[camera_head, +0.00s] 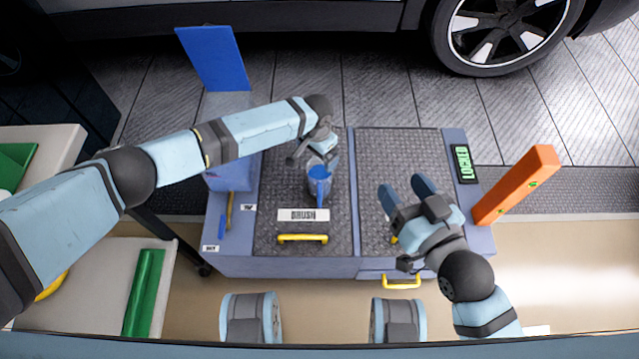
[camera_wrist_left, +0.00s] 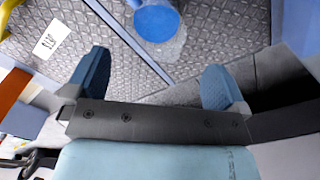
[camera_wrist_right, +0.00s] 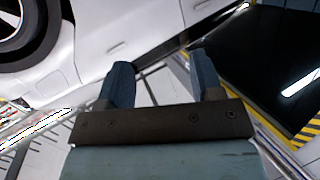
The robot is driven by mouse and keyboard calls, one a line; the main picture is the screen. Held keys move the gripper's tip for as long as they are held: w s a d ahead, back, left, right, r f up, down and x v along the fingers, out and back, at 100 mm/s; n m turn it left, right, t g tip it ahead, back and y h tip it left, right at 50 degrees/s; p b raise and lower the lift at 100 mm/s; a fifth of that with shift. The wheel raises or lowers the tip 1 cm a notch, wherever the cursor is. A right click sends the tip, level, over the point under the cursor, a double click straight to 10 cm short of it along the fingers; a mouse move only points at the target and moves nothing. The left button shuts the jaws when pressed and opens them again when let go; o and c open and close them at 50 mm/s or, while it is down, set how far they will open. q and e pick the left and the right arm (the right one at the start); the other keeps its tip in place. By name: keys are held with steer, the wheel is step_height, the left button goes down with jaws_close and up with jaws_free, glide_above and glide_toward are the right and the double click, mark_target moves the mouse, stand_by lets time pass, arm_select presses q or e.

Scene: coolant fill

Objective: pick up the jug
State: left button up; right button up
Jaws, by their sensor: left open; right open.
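The jug (camera_head: 319,186) has a blue top and handle. It stands on the left textured panel of the cart, behind the BRUSH label. In the left wrist view its round blue top (camera_wrist_left: 156,22) shows at the upper edge, beyond my fingertips and partly cut off by the frame. My left gripper (camera_head: 317,160) is open just behind the jug in the head view, its fingers empty; they show spread in the left wrist view (camera_wrist_left: 155,66). My right gripper (camera_head: 405,193) is open and empty over the right panel; its spread fingers show in the right wrist view (camera_wrist_right: 160,65).
The cart (camera_head: 300,266) has yellow handles (camera_head: 302,238) and a LOCKED sign (camera_head: 464,163). An orange post (camera_head: 516,187) stands at its right. A blue panel (camera_head: 213,58) rises at the back left. A car wheel (camera_head: 505,30) is behind. A green object (camera_head: 143,292) lies on the left table.

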mark_target(319, 168)
arm_select(q)
step_height(319, 168, down, 5)
steer(key=b, duration=0.4)
steer(key=shift+r, duration=0.1)
arm_select(e)
step_height(319, 168, up, 4)
steer(key=a+t+y, duration=0.2)
arm_select(q)
steer(key=f+b, duration=0.1)
steer(key=b, duration=0.1)
steer(key=f+b, duration=0.3)
steer(key=shift+d+b, duration=0.3)
steer(key=shift+f+b, duration=0.55)
arm_select(e)
step_height(319, 168, down, 8)
steer(key=n+g, duration=0.1)
steer(key=g, duration=0.1)
steer(key=shift+w+a+n+g, duration=0.3)
steer(key=shift+a+g, duration=0.05)
steer(key=shift+g, duration=0.05)
arm_select(q)
steer(key=shift+r, duration=0.1)
arm_select(e)
steer(key=shift+r, duration=0.1)
arm_select(q)
steer(key=c, duration=1.1)
steer(key=shift+r, duration=0.1)
